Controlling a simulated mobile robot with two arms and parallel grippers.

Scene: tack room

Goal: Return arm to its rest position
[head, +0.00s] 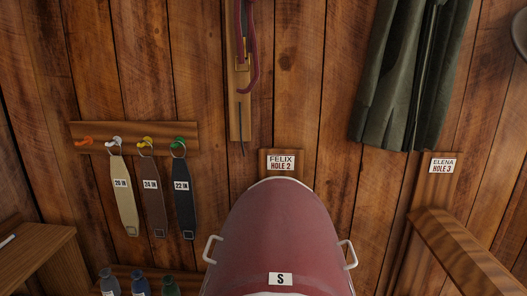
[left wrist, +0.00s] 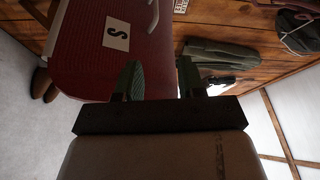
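My left gripper (left wrist: 160,82) shows in the left wrist view with its two green-grey fingers apart and nothing held between them. A dark red padded form with an "S" label (left wrist: 82,50) lies beyond the fingers, at the upper left of that view. I cannot tell how far the fingers are from it. The same red form (head: 278,235) stands at the bottom centre of the head view. Neither gripper shows in the head view. My right gripper is in no view.
A wall rack (head: 186,134) holds several straps on coloured hooks at left. Several bottles (head: 140,286) stand below it. A dark green garment (head: 405,75) hangs at upper right. Wooden ledges jut out at left (head: 35,252) and right (head: 463,250).

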